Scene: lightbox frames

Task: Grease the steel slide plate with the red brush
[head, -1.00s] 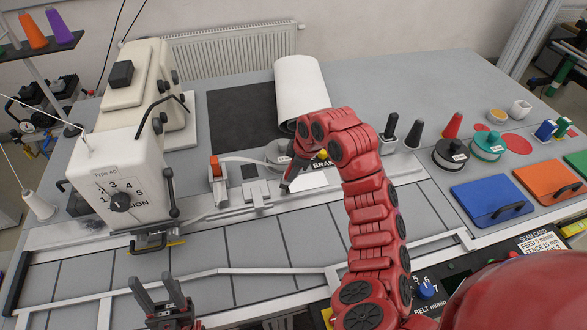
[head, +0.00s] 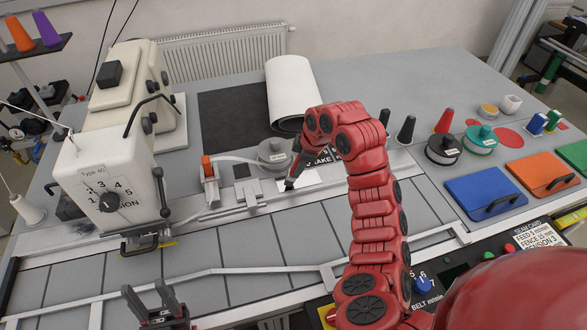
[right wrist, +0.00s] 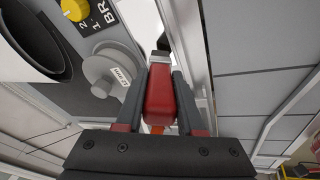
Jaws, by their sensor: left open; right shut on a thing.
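My right gripper (right wrist: 158,92) is shut on the red brush (right wrist: 160,97), whose red handle and grey ferrule show between the fingers in the right wrist view. In the head view my right gripper (head: 294,168) points down at a bright plate (head: 312,178), which looks like the steel slide plate, in front of the grey spool. The arm hides part of this plate. I cannot tell whether the bristles touch it. My left gripper (head: 150,302) is open and empty above the front left of the table.
The cream machine head (head: 112,185) stands at the left. A small clamp with an orange top (head: 208,180) and the grey spool (head: 272,152) are close to my right gripper.

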